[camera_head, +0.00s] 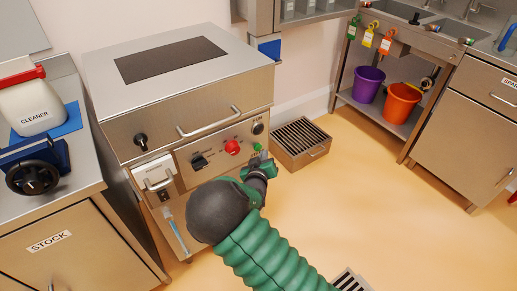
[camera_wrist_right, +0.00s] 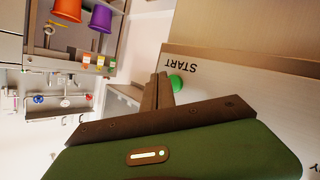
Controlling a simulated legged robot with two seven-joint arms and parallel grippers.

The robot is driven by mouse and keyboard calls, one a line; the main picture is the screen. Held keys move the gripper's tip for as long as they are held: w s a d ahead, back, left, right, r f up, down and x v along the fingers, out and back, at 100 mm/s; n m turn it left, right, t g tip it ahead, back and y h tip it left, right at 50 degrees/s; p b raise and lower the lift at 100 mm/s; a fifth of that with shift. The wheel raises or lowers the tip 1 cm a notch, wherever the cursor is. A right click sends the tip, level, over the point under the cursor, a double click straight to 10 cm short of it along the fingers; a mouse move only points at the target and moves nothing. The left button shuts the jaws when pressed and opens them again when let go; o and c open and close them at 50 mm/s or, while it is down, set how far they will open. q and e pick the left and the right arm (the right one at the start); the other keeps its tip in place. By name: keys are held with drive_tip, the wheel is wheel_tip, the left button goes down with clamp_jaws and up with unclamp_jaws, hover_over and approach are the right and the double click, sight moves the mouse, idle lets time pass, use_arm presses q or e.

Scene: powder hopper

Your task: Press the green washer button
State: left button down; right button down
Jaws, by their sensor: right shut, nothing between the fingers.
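The washer (camera_head: 225,134) is a steel cabinet with a dark panel on top and a sloping front with knobs. Its small green button (camera_head: 257,147) is at the right end of the front panel, just beyond my right gripper (camera_head: 262,157). In the right wrist view the green button (camera_wrist_right: 176,82) shows beside the shut fingers (camera_wrist_right: 161,78), near the word START. The fingers are empty and partly overlap the button there; I cannot tell whether they touch it. My left gripper is not in view.
A red knob (camera_head: 232,146) and a black switch (camera_head: 199,161) sit left of the button. A steel box with a grate (camera_head: 301,141) stands on the floor to the right. A counter with a cleaner jug (camera_head: 33,105) is at the left. The floor at right is open.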

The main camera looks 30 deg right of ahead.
idle(0.9)
drive_tip(key=shift+w+r+p, duration=0.1)
drive_tip(key=shift+w+p, duration=0.2)
drive_tip(key=shift+w, duration=0.1)
drive_tip(key=shift+w, duration=0.35)
idle(0.4)
idle(0.4)
drive_tip(key=shift+s+p, duration=0.35)
drive_tip(key=shift+s, duration=0.45)
